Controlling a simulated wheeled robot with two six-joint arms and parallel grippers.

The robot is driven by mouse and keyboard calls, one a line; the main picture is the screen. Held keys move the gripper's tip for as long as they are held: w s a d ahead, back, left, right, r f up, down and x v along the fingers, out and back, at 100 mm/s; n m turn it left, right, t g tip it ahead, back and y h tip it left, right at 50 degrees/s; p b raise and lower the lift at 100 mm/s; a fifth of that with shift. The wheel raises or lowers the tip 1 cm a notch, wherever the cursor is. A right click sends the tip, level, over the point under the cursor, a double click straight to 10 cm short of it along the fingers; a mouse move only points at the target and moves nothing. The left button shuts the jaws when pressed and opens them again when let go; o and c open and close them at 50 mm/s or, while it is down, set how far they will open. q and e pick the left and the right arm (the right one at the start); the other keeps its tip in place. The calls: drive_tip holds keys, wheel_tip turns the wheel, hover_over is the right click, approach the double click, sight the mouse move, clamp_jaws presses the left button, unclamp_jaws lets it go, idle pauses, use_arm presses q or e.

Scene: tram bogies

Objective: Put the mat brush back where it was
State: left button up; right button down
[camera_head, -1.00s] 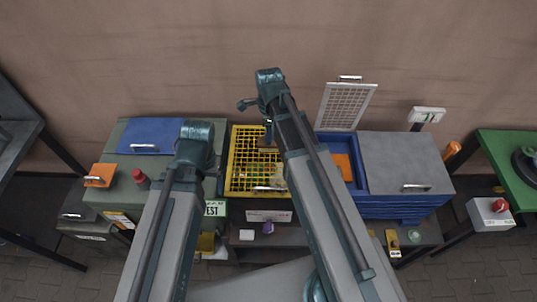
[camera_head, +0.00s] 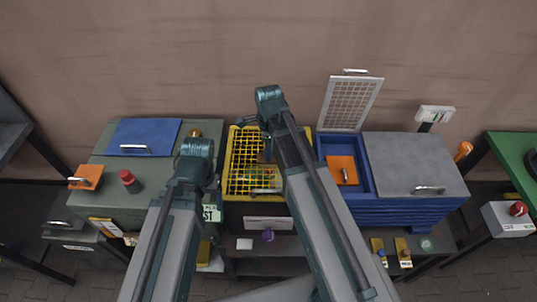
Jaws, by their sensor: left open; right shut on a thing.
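My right arm reaches over the yellow mesh-topped box (camera_head: 231,165). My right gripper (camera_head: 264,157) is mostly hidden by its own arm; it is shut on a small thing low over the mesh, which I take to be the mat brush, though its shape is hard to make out. I cannot tell whether it touches the mesh. My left gripper (camera_head: 211,184) is open beside the green chest (camera_head: 160,190), left of the yellow box, and largely hidden behind its arm.
A blue plate (camera_head: 144,133), an orange block (camera_head: 87,176) and a red knob (camera_head: 129,179) are on the green chest. A lower shelf (camera_head: 285,245) runs below.

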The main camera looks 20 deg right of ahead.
use_arm(q)
drive_tip(key=shift+r, duration=0.1)
drive_tip(key=shift+f, duration=0.25)
use_arm(e)
drive_tip(key=shift+f, duration=0.15)
use_arm(q)
drive_tip(key=shift+r, duration=0.1)
use_arm(e)
drive_tip(key=c, duration=0.5)
unclamp_jaws()
use_arm(q)
drive_tip(key=shift+r, duration=0.1)
